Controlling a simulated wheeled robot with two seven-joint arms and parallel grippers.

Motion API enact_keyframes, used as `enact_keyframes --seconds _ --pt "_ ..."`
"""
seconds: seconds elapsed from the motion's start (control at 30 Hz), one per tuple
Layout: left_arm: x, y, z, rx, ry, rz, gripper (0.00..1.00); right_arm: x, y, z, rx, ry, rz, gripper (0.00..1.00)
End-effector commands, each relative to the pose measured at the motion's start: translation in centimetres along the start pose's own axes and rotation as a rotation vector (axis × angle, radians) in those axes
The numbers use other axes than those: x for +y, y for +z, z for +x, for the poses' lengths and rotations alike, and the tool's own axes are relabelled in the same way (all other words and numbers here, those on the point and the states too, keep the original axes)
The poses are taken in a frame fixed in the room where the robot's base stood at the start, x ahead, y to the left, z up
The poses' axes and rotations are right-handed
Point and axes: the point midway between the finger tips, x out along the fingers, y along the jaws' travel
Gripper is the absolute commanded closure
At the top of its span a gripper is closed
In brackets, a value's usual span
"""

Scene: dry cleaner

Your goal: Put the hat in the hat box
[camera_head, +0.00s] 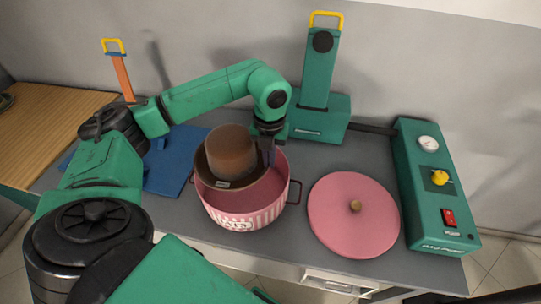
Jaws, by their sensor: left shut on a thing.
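The brown hat (230,152) is in the head view, tilted, over the opening of the pink round hat box (246,216). Its lower part is within or just above the box rim; I cannot tell whether it touches the bottom. My left gripper (268,148) is at the right side of the hat, shut on its brim. The pink lid (353,214) with a small knob lies flat to the right of the box. My right gripper is not in view.
A green control panel (437,190) with a gauge, yellow knob and red switch stands at the right. A green post unit (320,115) is behind the box. A blue mat (170,180) lies to the left. Little grey table is free between box and lid.

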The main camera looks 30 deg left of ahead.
Motion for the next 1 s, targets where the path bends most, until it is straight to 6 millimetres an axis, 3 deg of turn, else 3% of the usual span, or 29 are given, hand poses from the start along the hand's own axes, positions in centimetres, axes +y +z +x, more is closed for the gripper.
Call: enact_keyframes --seconds 0.03,0.3,1.0 --pt "0.0 0.0 1.2 0.001 0.001 0.000 1.00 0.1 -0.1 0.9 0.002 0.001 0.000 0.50" --pt "0.0 0.0 4.7 0.000 0.001 0.000 1.00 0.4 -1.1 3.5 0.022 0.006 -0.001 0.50" --pt "-0.1 0.0 13.3 0.000 0.000 0.001 1.00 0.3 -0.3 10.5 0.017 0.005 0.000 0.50"
